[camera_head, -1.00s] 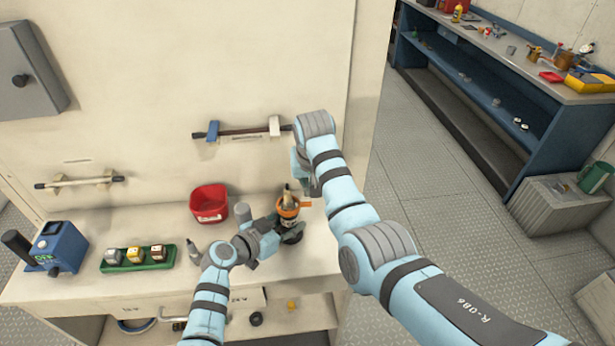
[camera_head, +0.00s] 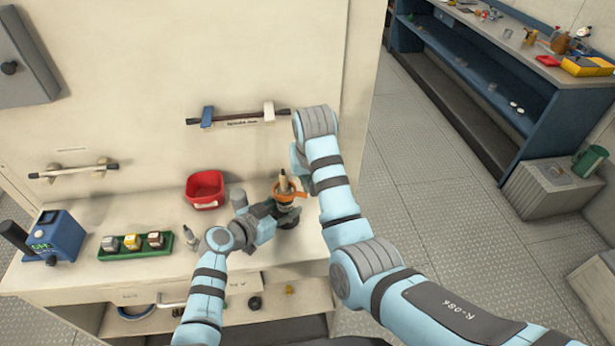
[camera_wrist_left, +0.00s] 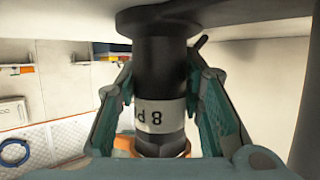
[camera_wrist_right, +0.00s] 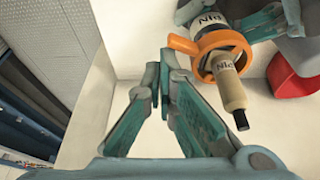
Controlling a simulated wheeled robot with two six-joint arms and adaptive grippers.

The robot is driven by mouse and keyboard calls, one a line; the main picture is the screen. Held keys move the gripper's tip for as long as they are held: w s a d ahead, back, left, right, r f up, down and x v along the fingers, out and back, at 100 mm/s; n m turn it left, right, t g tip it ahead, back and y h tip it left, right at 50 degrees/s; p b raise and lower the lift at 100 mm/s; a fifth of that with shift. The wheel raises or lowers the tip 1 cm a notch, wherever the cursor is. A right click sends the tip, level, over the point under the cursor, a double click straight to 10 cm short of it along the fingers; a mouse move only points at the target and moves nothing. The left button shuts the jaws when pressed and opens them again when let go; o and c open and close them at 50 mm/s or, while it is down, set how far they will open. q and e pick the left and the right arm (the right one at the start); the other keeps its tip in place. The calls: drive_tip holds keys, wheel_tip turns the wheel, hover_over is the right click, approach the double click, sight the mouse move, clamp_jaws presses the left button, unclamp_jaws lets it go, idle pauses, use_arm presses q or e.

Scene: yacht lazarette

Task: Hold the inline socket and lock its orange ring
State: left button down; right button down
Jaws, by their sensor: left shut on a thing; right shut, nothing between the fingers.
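A cream plug (camera_wrist_right: 229,86) with a dark end protrudes through the ring. My left gripper (camera_wrist_left: 160,88) is shut on the socket's body below the ring. My right gripper (camera_wrist_right: 160,76) is shut and empty, beside the ring and apart from it. My right arm partly hides it in the head view.
A red bin (camera_head: 204,203) stands behind and left of the socket. A green tray (camera_head: 135,254) with three small blocks and a blue box (camera_head: 54,235) are further left. A rail (camera_head: 240,118) is fixed to the wall above.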

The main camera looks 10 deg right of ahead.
drive_tip(key=shift+w, duration=0.15)
drive_tip(key=shift+w+a, duration=0.3)
drive_tip(key=shift+w, duration=0.3)
drive_tip(key=w+d, duration=0.2)
drive_tip(key=w, duration=0.2)
drive_tip(key=a+v, duration=0.1)
drive_tip(key=v, duration=0.9)
drive_tip(key=shift+a, duration=0.25)
